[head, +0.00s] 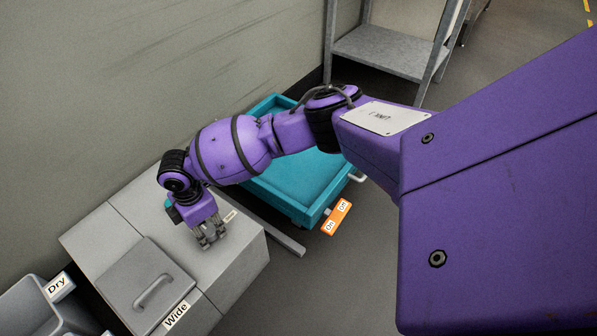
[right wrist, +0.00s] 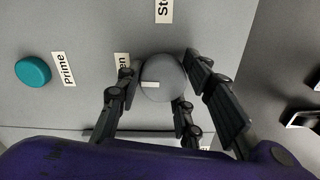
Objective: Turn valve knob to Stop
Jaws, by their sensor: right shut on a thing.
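The valve knob (right wrist: 165,78) is a round grey knob with a pale pointer mark, seen in the right wrist view. Its mark points left, toward a label partly reading "en" (right wrist: 122,66). A label starting "Sto" (right wrist: 163,11) is at the top edge, cut off. My right gripper (right wrist: 165,90) has its fingers around the knob and is shut on it. In the head view my right gripper (head: 211,240) reaches down onto the top of a grey cabinet (head: 240,255), and the knob is hard to make out there. My left gripper is not in view.
A teal button (right wrist: 33,72) labelled "Prime" is left of the knob. A lid with a handle (head: 153,291) by the "Wide" label is beside the gripper. A teal bin (head: 300,180) with an orange On tag (head: 337,217) stands behind. A shelf (head: 385,45) is farther back.

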